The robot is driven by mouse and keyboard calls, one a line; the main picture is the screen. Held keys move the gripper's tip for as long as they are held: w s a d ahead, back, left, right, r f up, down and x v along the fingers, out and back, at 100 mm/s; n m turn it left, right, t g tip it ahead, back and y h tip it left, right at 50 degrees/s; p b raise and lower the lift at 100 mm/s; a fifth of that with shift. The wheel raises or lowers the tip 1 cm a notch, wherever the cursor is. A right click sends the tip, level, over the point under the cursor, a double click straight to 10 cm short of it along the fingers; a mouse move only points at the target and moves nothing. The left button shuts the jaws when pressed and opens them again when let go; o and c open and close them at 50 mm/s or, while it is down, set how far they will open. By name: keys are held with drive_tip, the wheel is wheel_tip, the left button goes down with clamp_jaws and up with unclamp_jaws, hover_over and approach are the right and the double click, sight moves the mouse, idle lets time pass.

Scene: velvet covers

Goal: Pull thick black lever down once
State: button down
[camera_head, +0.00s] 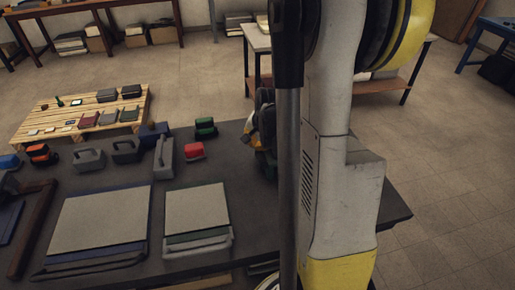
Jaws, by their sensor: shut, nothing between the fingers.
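I cannot pick out a thick black lever with certainty. A long dark brown bar (33,235) with a bent top end lies at the left of the dark table (105,180); I cannot tell whether it is a lever. My white and yellow arm (340,190) fills the centre right and hides part of the table. A grey rod with a black upper part (288,160) stands in front of it; its use is unclear. A black and yellow object (264,130) is partly hidden behind the rod. I cannot make out my gripper.
Grey boards (100,218) (197,208) lie on the table near the front. Several grey handled blocks (90,160) and a red block (194,151) stand behind them. A wooden pallet (80,108) with small items lies beyond.

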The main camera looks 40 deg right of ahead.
drive_tip(key=shift+w+d+r, duration=0.1)
drive_tip(key=shift+d, duration=0.35)
drive_tip(key=shift+r, duration=0.15)
drive_tip(key=shift+w+d+r+p, duration=0.15)
drive_tip(key=shift+w+r+p, duration=0.15)
drive_tip(key=shift+r+p, duration=0.4)
drive_tip(key=shift+w+d+r+p, duration=0.1)
drive_tip(key=shift+w+r+p, duration=0.3)
drive_tip(key=shift+r, duration=0.35)
drive_tip(key=shift+w+d+r+p, duration=0.15)
drive_tip(key=shift+w+r+p, duration=0.05)
drive_tip(key=shift+r+p, duration=0.5)
